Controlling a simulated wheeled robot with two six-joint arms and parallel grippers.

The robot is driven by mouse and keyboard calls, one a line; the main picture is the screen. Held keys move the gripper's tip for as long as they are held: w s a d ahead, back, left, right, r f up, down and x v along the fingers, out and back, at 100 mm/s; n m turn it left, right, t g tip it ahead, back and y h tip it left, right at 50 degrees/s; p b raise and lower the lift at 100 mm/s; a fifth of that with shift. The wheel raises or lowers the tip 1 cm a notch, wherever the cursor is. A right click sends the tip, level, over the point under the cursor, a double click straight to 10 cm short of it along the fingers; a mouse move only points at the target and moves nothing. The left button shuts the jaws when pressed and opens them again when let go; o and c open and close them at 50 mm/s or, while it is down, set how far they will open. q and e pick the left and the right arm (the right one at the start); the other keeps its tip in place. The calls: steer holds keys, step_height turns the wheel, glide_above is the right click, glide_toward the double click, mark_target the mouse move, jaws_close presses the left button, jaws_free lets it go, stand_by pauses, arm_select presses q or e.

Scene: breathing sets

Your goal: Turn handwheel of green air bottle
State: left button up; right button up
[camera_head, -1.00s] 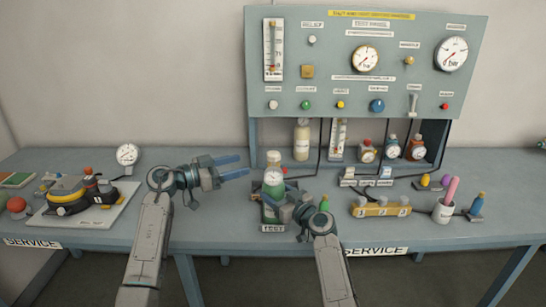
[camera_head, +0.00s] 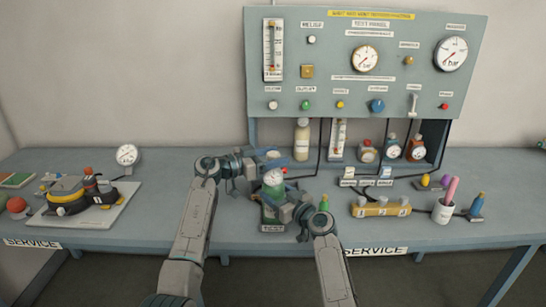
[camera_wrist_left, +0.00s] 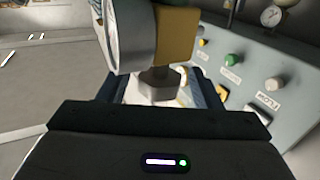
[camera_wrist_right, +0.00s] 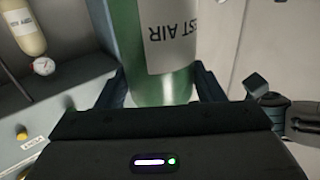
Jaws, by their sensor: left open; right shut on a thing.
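The green air bottle (camera_head: 270,212) stands upright near the front middle of the bench, with a round gauge (camera_head: 273,177) at its top. My right gripper (camera_head: 284,211) is shut on the bottle's body. The right wrist view shows the green bottle (camera_wrist_right: 160,90) and its white label between the fingers. My left gripper (camera_head: 285,161) is open at the bottle's top. The left wrist view shows the gauge's side (camera_wrist_left: 125,35), a brass valve body (camera_wrist_left: 178,38) and a grey angular piece (camera_wrist_left: 160,86) between the open fingers. I cannot tell whether that piece is the handwheel.
The test panel (camera_head: 350,85) stands behind, with a pale bottle (camera_head: 302,140) and other small bottles below it. A yellow block (camera_head: 381,207) and a white cup (camera_head: 443,213) stand to the right. A white tray (camera_head: 110,213) with a mask set lies left. The bench's left middle is clear.

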arm_select(q)
steer(key=c, duration=1)
steer(key=shift+n+t, duration=0.3)
steer(key=shift+t, duration=0.2)
steer(key=n+t+y, duration=0.2)
steer(key=t, duration=0.1)
steer(key=shift+f+y, duration=0.1)
steer(key=shift+y, duration=0.2)
steer(key=shift+n+t+y, duration=1.6)
steer(key=shift+n+y, duration=0.1)
steer(key=shift+y, duration=0.1)
